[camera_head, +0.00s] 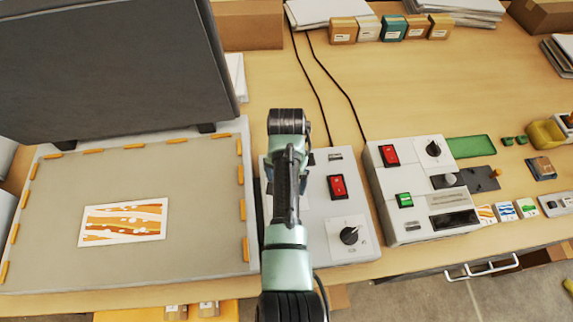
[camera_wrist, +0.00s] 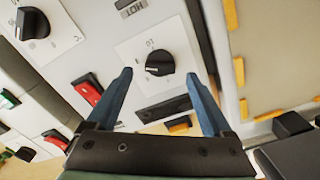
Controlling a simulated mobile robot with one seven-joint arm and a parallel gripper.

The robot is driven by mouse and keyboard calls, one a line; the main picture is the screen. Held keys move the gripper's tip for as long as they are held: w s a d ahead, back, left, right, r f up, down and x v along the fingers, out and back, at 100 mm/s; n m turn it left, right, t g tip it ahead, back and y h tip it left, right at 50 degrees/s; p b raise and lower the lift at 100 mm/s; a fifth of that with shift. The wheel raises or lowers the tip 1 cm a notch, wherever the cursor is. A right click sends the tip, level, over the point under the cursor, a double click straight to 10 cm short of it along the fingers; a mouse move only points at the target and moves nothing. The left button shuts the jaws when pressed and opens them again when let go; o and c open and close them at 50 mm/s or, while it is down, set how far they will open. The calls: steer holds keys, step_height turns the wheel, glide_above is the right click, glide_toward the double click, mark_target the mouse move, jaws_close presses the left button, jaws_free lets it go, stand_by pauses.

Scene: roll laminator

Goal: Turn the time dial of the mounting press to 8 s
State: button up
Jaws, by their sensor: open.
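The mounting press has a grey bed (camera_head: 50,255) at the left with its dark lid (camera_head: 110,70) raised. Its control box (camera_head: 318,240) stands just right of the bed, partly hidden by my arm. In the wrist view a black dial (camera_wrist: 159,62) on a white plate lies between the fingers of my open gripper (camera_wrist: 158,58). This dial is hidden under my arm in the head view. Its scale is too small to read surely. I see no finger touching it. A second black dial (camera_head: 349,235) sits to its right on the box and also shows in the wrist view (camera_wrist: 32,22).
A red switch (camera_head: 337,187) is on the control box behind the second dial. A white machine (camera_head: 405,160) with switches and a dial stands close on the right. A printed sheet (camera_head: 125,222) lies on the bed. Two cables run along the table behind.

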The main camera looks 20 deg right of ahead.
step_height(320, 180, up, 10)
steer(key=b, duration=0.1)
steer(key=shift+r, duration=0.15)
stand_by(0.5)
